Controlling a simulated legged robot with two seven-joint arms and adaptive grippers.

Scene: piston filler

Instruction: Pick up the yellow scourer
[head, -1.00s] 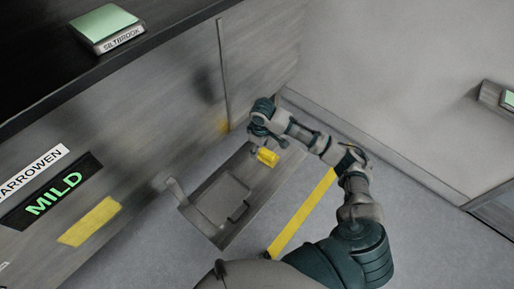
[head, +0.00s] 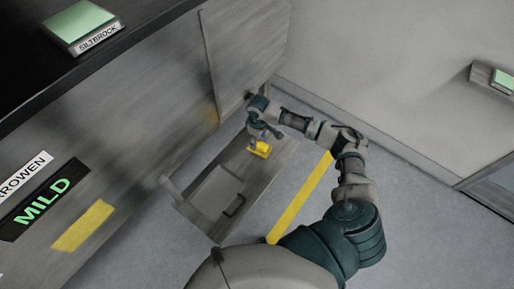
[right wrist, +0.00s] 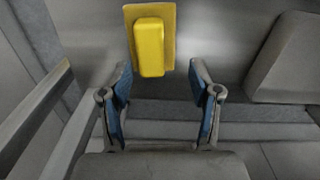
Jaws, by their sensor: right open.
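The yellow scourer (head: 261,148) lies at the far end of an open grey tray or drawer. In the right wrist view the scourer (right wrist: 150,48) is a small upright-looking yellow block in front of a flat, duller yellow patch (right wrist: 168,15). My right gripper (head: 262,134) is right by the scourer in the head view and partly hides its surroundings. In the right wrist view its two blue-padded fingers (right wrist: 160,80) stand apart with nothing between them. The scourer is beyond the fingertips, a little left of centre. My left gripper is not in view.
The grey tray (head: 205,190) has a recessed part with a dark handle-like edge (head: 234,205). A grey panelled cabinet (head: 140,130) stands to its left, with a green-topped block (head: 82,25) on its dark top. A yellow floor stripe (head: 300,200) runs to the right. Open floor lies beyond it.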

